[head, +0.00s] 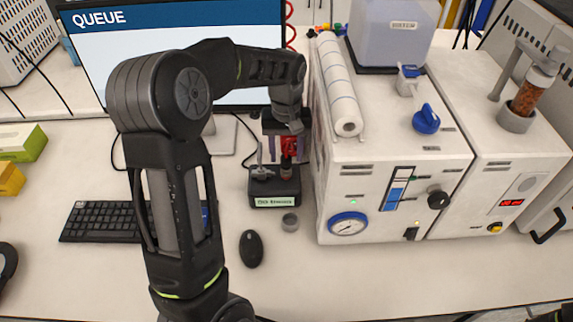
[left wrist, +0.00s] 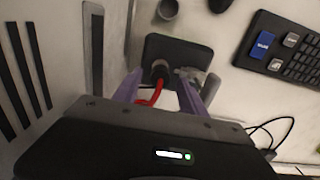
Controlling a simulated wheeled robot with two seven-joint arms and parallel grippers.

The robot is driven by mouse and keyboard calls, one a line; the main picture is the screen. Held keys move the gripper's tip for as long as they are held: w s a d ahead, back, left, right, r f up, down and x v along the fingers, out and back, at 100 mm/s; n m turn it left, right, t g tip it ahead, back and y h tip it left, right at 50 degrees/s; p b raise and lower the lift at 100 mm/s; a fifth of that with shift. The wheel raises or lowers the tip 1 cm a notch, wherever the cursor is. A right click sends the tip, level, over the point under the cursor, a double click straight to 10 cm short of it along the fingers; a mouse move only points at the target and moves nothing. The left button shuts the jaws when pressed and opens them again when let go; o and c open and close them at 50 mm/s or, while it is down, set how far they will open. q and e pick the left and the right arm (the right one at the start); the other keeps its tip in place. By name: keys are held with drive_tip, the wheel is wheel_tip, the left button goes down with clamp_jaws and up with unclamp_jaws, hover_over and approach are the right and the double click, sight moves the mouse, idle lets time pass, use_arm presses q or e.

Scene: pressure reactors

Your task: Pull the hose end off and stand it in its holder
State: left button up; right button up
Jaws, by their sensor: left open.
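A black block with a light label (head: 275,190) stands on the bench beside the white machine. A hose end (left wrist: 160,70) with a red hose (left wrist: 149,99) stands on this block, next to a small grey fitting (left wrist: 188,74). The red part also shows in the head view (head: 289,146). My left gripper (head: 284,156) is open above the block, its purple fingers on either side of the hose end and the fitting. Whether a finger touches them I cannot tell. A small grey cup (head: 289,222), possibly the holder, stands empty in front of the block. My right gripper is not in view.
The white machine (head: 345,180) with gauge and knobs rises close to the right of the block. A monitor (head: 110,50) stands behind my left arm. A keyboard (head: 100,222) and a mouse (head: 251,248) lie left. The bench front is clear.

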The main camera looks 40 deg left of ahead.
sight(286, 157)
use_arm(q)
wheel_tip(286, 157, down, 3)
drive_tip(key=shift+r+b, duration=0.15)
drive_tip(key=shift+b, duration=0.9)
drive_tip(key=shift+f+b, duration=0.45)
drive_tip(key=shift+f, duration=0.25)
clamp_jaws()
drive_tip(key=shift+r, duration=0.2)
idle(0.8)
drive_tip(key=shift+r+p, duration=1.5)
drive_tip(key=shift+r, duration=1.4)
